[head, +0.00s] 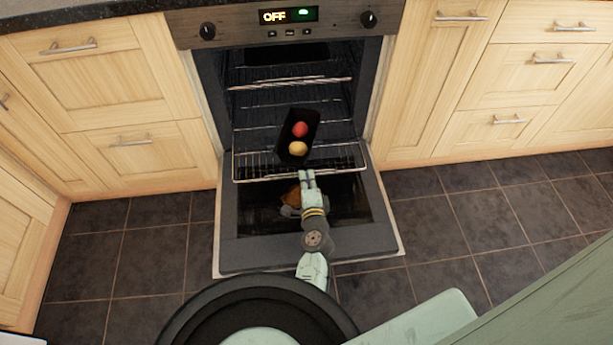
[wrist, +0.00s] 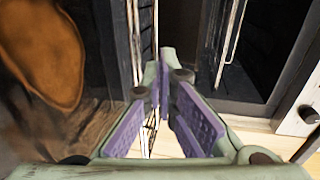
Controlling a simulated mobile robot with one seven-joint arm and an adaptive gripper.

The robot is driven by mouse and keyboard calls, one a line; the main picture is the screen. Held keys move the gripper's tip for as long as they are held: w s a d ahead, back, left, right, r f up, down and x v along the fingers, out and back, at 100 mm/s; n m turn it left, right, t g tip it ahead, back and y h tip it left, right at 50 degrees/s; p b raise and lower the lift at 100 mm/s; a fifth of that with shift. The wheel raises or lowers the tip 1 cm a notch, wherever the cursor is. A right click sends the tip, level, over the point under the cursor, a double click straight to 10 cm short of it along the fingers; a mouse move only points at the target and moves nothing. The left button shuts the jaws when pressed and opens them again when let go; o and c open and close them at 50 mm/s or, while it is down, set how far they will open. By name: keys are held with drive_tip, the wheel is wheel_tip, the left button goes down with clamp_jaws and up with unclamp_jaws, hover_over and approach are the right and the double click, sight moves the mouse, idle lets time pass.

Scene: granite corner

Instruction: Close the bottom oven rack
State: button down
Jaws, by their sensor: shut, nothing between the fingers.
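The bottom oven rack (head: 248,168) is a wire rack slid partly out of the oven (head: 288,60), over the lowered door. A black tray (head: 285,148) on it holds a red round item (head: 300,129) and a yellow round item (head: 298,148). My gripper (head: 307,173) is at the rack's front edge, right of its middle; I cannot tell if it touches. In the wrist view my gripper (wrist: 166,62) has its fingertips together with nothing between them. Thin rack wires show around the fingers there.
The oven door (head: 355,240) lies open beneath my arm. An orange-brown patch shows on its glass, perhaps a reflection. Another rack (head: 290,84) is higher inside the oven. Wooden cabinets (head: 140,155) flank the oven. The dark tiled floor (head: 450,220) is clear on the right.

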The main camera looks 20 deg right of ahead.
sight(298, 118)
idle(0.3)
drive_tip(key=r+b+x, duration=0.1)
drive_tip(key=x, duration=0.7)
drive_tip(key=r+b+x, duration=0.2)
drive_tip(key=x, duration=0.7)
drive_tip(key=w+r+b+x, duration=0.1)
drive_tip(key=x, duration=0.7)
drive_tip(key=shift+d+r, duration=0.15)
drive_tip(key=shift+r, duration=0.1)
drive_tip(key=shift+w+d+r+b, duration=0.1)
drive_tip(key=shift+w+d+b, duration=0.15)
drive_tip(key=shift+w+b, duration=0.45)
drive_tip(key=shift+w+r, duration=0.15)
drive_tip(key=shift+w, duration=0.1)
drive_tip(key=shift+r, duration=0.1)
